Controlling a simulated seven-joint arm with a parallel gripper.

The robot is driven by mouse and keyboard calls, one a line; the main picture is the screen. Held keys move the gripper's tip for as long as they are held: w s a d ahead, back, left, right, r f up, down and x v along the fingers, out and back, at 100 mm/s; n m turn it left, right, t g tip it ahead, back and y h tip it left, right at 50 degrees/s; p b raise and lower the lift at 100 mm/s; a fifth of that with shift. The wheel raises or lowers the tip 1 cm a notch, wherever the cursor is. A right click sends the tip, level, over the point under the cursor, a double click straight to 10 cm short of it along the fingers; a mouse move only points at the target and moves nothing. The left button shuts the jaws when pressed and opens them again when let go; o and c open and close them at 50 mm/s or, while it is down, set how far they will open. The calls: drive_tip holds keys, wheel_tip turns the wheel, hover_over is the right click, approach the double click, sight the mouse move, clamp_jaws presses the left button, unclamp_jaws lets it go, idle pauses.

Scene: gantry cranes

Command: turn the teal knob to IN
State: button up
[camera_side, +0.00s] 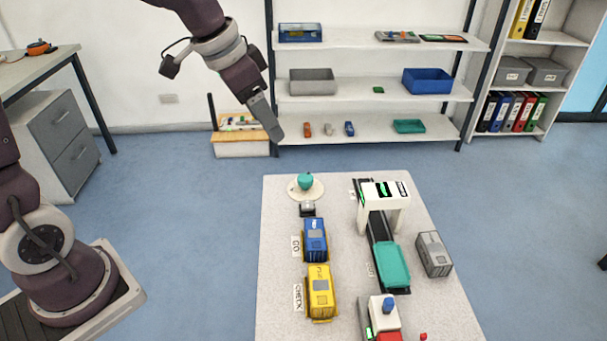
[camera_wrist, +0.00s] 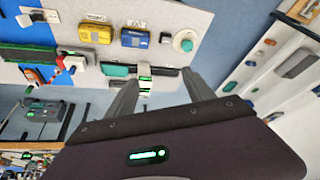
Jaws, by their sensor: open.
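The teal knob (camera_side: 305,181) sits on a round cream base (camera_side: 317,191) at the far left end of the table. It also shows in the wrist view as a teal disc (camera_wrist: 186,45) on a pale ring at the upper right. Its pointer setting and any IN mark are too small to read. My gripper (camera_side: 272,128) is in the air, up and left of the knob in the side view, apart from it. In the wrist view the two fingers of my gripper (camera_wrist: 163,76) are spread, with nothing held between them.
A blue vehicle (camera_side: 315,240) and a yellow vehicle (camera_side: 320,291) stand in line nearer than the knob. A white gantry (camera_side: 384,190) spans a dark track with a teal tray (camera_side: 393,265). A grey container (camera_side: 434,254) lies at right. Shelves (camera_side: 375,85) stand behind.

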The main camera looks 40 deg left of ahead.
drive_tip(key=w+a+f, duration=0.2)
drive_tip(key=w+f, duration=0.3)
drive_tip(key=w, duration=0.1)
drive_tip(key=m+h, duration=0.1)
drive_tip(key=m, duration=0.1)
approach(306, 177)
drive_tip(key=shift+g, duration=0.3)
drive_tip(key=x, duration=0.8)
drive_tip(key=shift+w+f, duration=0.2)
drive_tip(key=shift+w, duration=0.05)
drive_tip(key=shift+c, duration=0.4)
clamp_jaws()
